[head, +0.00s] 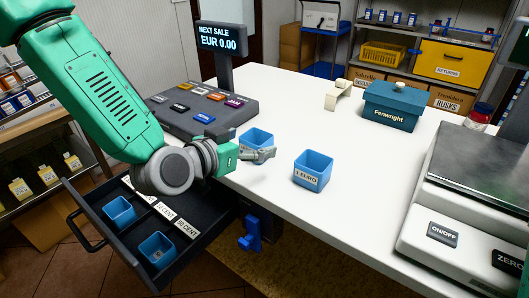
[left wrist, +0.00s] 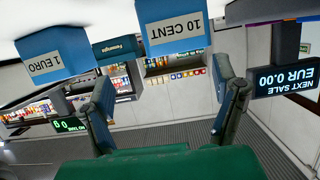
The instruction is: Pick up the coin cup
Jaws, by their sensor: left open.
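Two blue cups stand on the white counter. One (head: 313,170) is labelled 1 EURO; it also shows in the left wrist view (left wrist: 52,55). The other cup (head: 257,138) is partly hidden behind my left gripper (head: 262,154); in the left wrist view this cup (left wrist: 172,15) reads 10 CENT, upside down. My left gripper is open and empty, close to the 10 CENT cup, with its fingers spread (left wrist: 165,85) and the cup beyond them. Two more blue cups sit in the open drawer, one (head: 120,210) farther back and one (head: 157,250) nearer. My right gripper is not in view.
The dark drawer (head: 204,232) stands open below my left arm. A keypad (head: 200,103) and price display (head: 220,40) are behind the gripper. A scale (head: 470,165) is at right, a blue Fenwright box (head: 392,105) at the back. The counter's middle is clear.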

